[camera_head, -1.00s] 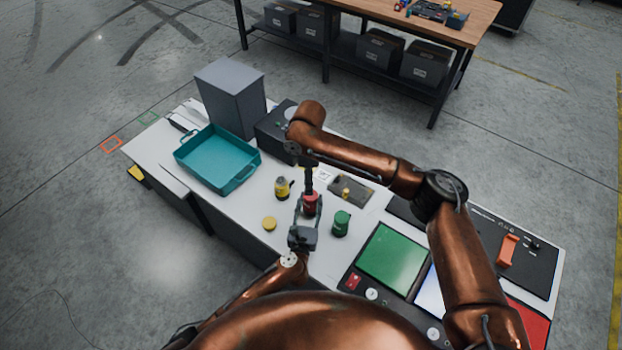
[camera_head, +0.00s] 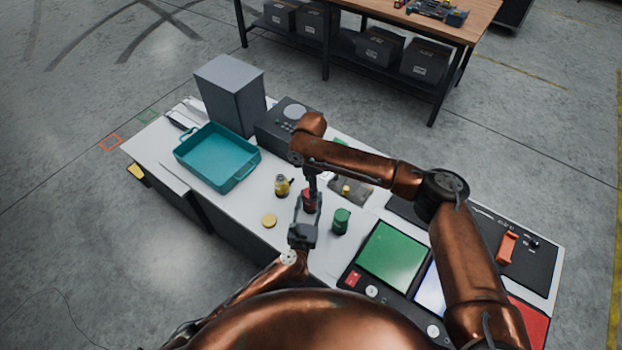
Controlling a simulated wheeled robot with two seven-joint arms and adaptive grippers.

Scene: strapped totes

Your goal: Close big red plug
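A big red jar-like piece (camera_head: 309,205) stands on the white table between the fingers of my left gripper (camera_head: 307,209). That gripper reaches in from the near side, one finger on each side of the red piece. My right gripper (camera_head: 311,187) points down from above, right over the red piece, and covers its upper part. Its fingertips and any cap in them are too small and hidden to make out. I cannot tell whether a plug is seated on the red piece.
A yellow jar (camera_head: 282,187) and a yellow round lid (camera_head: 269,221) are at the left. A green jar (camera_head: 341,221) stands close at the right. A teal tray (camera_head: 217,158), a grey box (camera_head: 230,95) and a green panel (camera_head: 390,256) are farther off.

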